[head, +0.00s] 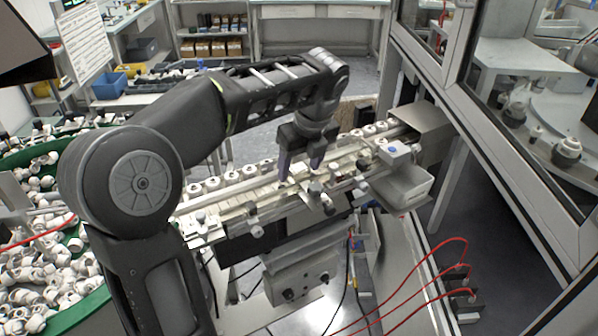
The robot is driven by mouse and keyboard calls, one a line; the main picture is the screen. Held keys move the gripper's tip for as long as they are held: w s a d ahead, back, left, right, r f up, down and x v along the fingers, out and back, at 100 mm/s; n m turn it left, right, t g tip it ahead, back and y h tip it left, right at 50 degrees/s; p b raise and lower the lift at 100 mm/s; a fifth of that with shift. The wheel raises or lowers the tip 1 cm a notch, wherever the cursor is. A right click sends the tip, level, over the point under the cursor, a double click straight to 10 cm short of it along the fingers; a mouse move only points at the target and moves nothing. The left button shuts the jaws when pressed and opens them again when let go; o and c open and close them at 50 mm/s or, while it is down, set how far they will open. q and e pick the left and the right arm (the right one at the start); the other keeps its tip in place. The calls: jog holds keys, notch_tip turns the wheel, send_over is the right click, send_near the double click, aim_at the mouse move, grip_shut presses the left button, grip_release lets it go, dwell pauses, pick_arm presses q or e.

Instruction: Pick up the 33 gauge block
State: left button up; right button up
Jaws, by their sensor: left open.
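My left gripper (300,174) points down over the middle of the linear feeder track (235,190). Its two dark fingers are apart, with the tips close to the track's upper surface. No object shows clearly between them. I cannot pick out a block marked 33; any marking is too small to read here. Small pale and metal parts around the fingertips are hard to tell apart. A small white block with a blue spot (394,152) sits on the right part of the track. My right gripper is not in view.
A clear plastic bin (402,186) hangs at the track's right front. White caps line the track. A green-rimmed bowl (75,316) full of white caps stands at left. A metal frame (500,160) with glass panes bounds the right; red hoses (440,245) run below.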

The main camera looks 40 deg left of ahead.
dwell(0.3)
pick_arm(q)
grip_shut()
dwell(0.6)
